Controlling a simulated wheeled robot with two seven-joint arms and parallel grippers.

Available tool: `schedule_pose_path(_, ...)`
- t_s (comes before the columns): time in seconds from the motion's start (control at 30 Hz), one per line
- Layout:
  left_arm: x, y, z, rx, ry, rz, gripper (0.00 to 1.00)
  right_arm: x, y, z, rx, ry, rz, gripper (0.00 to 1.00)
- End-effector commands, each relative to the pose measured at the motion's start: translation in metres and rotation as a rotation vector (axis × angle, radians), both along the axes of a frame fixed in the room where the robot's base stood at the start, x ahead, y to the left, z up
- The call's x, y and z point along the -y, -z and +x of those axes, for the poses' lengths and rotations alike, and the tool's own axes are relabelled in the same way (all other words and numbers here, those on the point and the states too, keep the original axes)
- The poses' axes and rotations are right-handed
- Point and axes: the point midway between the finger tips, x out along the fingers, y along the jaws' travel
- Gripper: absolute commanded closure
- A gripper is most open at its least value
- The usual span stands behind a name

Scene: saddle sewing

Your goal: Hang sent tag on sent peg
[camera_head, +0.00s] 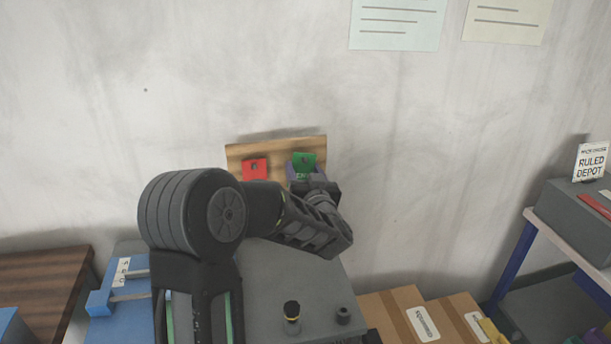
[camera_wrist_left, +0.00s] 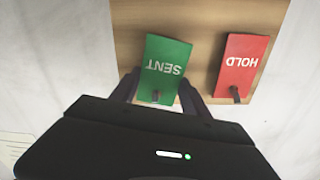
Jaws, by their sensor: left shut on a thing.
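The green SENT tag (camera_wrist_left: 165,62) lies in front of the wooden board in the left wrist view, where its lettering shows upside down. It also shows in the head view (camera_head: 304,159). My left gripper (camera_wrist_left: 160,94) is shut on the tag, with a dark finger at each side of its holed end. A small peg tip (camera_wrist_left: 155,97) shows at the tag's hole. I cannot tell how far the tag sits along the peg or whether it touches the board. My right gripper is not in view.
The red HOLD tag (camera_wrist_left: 241,62) hangs on its own peg (camera_wrist_left: 235,94) close beside. The wooden board (camera_head: 240,152) is against the wall (camera_head: 430,150). A grey box top (camera_head: 270,290) with two small knobs lies below my arm. Cardboard boxes (camera_head: 390,305) stand at the lower right.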

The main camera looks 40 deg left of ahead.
Motion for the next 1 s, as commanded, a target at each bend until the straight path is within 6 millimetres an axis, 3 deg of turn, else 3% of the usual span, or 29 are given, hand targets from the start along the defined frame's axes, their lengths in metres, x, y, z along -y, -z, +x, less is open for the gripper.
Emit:
schedule_pose_path(0.93, -0.0074, 0.0059, 0.0063, 0.001, 0.0, -0.001, 0.76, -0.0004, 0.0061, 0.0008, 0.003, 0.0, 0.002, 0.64)
schedule_pose_path(0.97, -0.0074, 0.0059, 0.0063, 0.001, 0.001, -0.001, 0.44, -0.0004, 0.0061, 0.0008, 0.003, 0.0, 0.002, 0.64)
schedule_pose_path(1.0, -0.0074, 0.006, 0.0062, 0.001, 0.001, -0.001, 0.41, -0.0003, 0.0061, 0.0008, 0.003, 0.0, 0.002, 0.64)
